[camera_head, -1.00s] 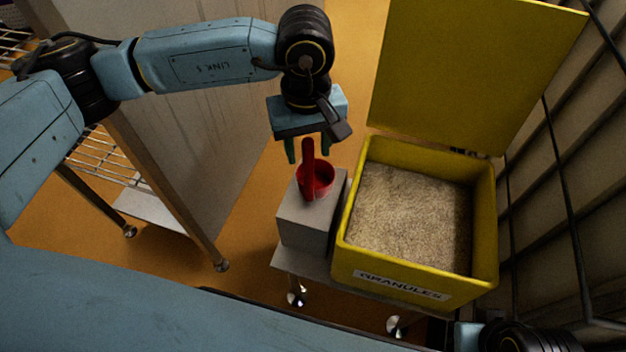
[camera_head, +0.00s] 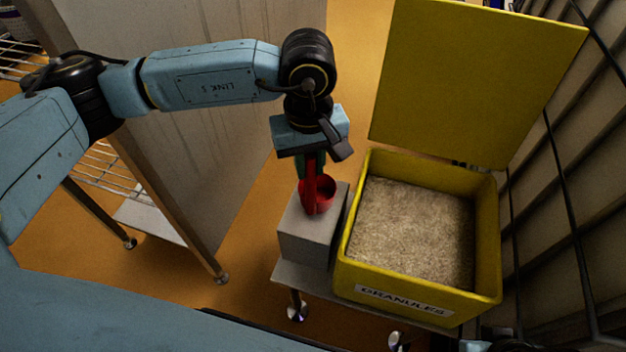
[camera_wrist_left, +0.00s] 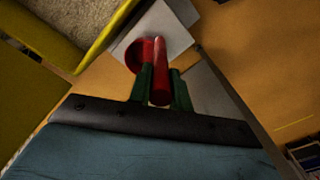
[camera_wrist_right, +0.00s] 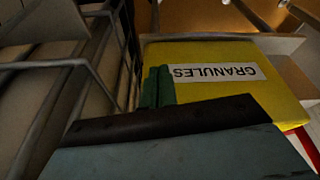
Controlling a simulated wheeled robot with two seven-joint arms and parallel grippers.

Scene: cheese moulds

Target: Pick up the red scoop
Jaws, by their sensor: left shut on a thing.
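The red scoop (camera_head: 322,194) is at the grey block (camera_head: 305,243), its cup over the block's top and its handle upright. I cannot tell whether it still touches the block. My left gripper (camera_head: 313,165) is above the block, its green fingers shut on the scoop's handle. In the left wrist view the red handle (camera_wrist_left: 160,86) stands between the green fingers (camera_wrist_left: 160,90), with the cup beyond it. My right gripper (camera_wrist_right: 158,88) shows in the right wrist view with its green fingers together and nothing visible between them, near the yellow bin's labelled front.
The yellow bin (camera_head: 487,245) of pale granules (camera_head: 412,230) stands right of the block, its lid (camera_head: 470,80) raised behind. Both stand on a small wheeled stand (camera_head: 300,276). A grey panel (camera_head: 200,110) is at left, wire racking at right.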

